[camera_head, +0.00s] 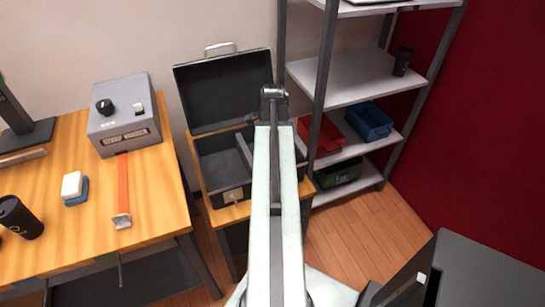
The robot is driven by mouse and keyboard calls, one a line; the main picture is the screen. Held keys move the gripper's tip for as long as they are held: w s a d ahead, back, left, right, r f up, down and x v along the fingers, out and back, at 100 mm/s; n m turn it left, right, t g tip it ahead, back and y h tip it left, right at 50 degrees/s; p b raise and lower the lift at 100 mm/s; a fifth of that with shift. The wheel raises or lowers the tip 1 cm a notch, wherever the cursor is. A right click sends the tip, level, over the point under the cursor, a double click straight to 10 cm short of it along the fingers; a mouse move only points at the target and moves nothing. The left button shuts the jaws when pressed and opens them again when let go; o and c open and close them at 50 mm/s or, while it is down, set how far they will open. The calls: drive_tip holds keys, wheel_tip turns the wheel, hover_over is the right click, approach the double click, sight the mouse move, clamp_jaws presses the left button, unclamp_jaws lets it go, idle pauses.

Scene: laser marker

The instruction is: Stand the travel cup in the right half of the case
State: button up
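The open black case (222,192) stands on a small wooden-topped table, its lid (225,90) tipped back toward the wall. A divider (243,150) splits its inside. The left half looks empty, while my arm covers most of the right half, so its contents are hidden. Another dark cup (402,62) stands on the shelf at the upper right. I cannot tell which is the travel cup. My arm reaches over the case; my gripper's fingers are not visible.
The workbench (75,232) holds a grey control box (125,118), an orange strap (123,185) and a white-and-blue block (73,187). The shelf rack (345,78) carries red (320,136), blue (369,121) and green (340,172) bins. Open floor (365,225) lies right of my arm.

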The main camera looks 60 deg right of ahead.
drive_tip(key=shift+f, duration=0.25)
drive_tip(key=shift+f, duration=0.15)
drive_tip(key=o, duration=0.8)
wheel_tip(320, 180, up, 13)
drive_tip(key=p, duration=1.2)
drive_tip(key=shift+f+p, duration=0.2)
drive_tip(key=shift+p, duration=0.15)
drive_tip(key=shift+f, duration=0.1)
